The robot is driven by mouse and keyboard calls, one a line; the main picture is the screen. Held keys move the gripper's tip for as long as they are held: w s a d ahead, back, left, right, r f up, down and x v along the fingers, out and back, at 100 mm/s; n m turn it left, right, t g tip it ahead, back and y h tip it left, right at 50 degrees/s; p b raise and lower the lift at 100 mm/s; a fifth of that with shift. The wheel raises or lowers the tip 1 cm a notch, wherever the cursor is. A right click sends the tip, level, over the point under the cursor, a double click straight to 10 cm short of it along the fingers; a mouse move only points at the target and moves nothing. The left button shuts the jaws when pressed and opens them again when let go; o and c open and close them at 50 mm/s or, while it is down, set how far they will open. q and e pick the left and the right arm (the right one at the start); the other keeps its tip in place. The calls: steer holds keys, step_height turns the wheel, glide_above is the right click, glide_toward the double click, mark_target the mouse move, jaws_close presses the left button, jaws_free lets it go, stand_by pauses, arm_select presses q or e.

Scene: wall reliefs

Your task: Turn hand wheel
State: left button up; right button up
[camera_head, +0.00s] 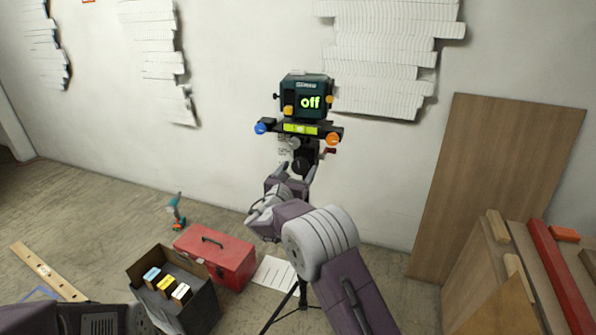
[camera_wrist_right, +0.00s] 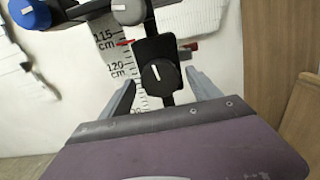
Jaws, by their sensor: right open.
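A tripod-mounted device (camera_head: 307,96) with a green "off" display stands in front of the wall. Below it are a blue knob (camera_head: 261,128), an orange knob (camera_head: 333,138) and a round black knob (camera_head: 301,166). In the right wrist view the black knob (camera_wrist_right: 158,77) has a white pointer mark, with a grey knob (camera_wrist_right: 128,11) above it and the blue knob (camera_wrist_right: 30,13) at upper left. My right gripper (camera_head: 297,174) is open, its fingers on either side of the black knob in view; I cannot tell whether they touch it. My left gripper is not in view.
A red toolbox (camera_head: 217,256), an open dark box (camera_head: 205,311) with small cartons and a drill (camera_head: 176,212) are on the floor at left. Wooden boards (camera_head: 497,185) lean at right. A printed scale (camera_wrist_right: 117,68) shows behind the knob. Tripod legs (camera_head: 282,310) spread below my right arm.

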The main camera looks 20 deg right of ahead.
steer(key=shift+d, duration=0.1)
steer(key=c, duration=1.4)
steer(key=shift+o, duration=0.2)
steer(key=shift+f+b, duration=0.15)
steer(key=shift+b, duration=0.35)
steer(key=m+b, duration=1.3)
steer(key=b, duration=0.4)
steer(key=shift+w, duration=0.1)
steer(key=m+b, duration=0.2)
steer(key=m, duration=0.1)
steer(key=shift+r+m+b, duration=0.25)
steer(key=shift+m+b, duration=0.65)
steer(key=shift+m, duration=0.4)
steer(key=o, duration=1.4)
steer(key=shift+c, duration=0.2)
